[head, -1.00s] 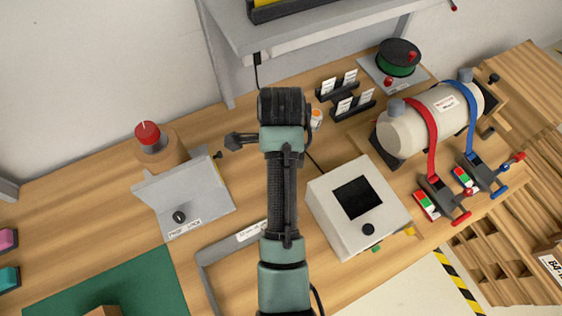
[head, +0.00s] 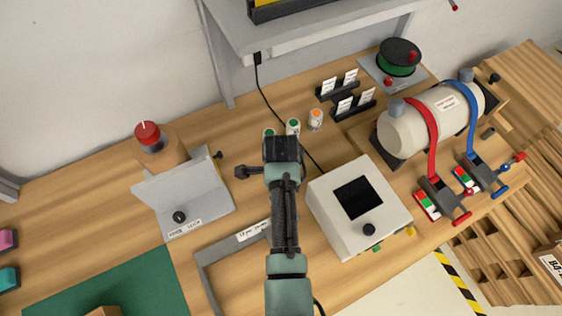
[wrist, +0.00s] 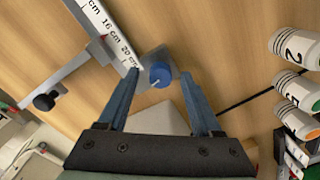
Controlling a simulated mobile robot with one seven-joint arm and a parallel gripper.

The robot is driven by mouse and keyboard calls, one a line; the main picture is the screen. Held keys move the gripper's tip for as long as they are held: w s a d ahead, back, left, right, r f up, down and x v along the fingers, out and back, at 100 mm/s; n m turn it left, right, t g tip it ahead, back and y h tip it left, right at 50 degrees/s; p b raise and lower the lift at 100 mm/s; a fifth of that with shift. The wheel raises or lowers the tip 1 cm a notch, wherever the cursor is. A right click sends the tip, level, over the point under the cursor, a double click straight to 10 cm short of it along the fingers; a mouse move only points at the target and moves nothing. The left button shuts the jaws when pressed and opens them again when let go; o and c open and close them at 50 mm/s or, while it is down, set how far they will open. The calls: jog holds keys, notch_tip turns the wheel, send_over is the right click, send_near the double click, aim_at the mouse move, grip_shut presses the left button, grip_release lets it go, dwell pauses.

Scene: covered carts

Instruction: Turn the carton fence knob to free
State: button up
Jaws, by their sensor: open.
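In the wrist view a round blue knob (wrist: 161,74) with a white pointer line sits on a grey bracket at the end of a white ruler strip (wrist: 108,34); I take it for the carton fence knob, though I read no label on it. My gripper (wrist: 162,72) is open, its blue fingers on either side of the knob, with a gap on both sides. I cannot tell whether the fingertips reach its height. In the head view my gripper (head: 284,152) and arm hide the knob. The strip's labelled end (head: 253,231) shows left of my arm.
A black knob (wrist: 45,101) sits on a grey bar beside the ruler. Numbered cans (wrist: 298,88) stand to the right in the wrist view. In the head view a white box with a screen (head: 340,228) is close right, and a grey angled panel (head: 190,192) stands left.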

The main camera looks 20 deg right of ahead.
jog(key=shift+c, duration=0.3)
grip_shut()
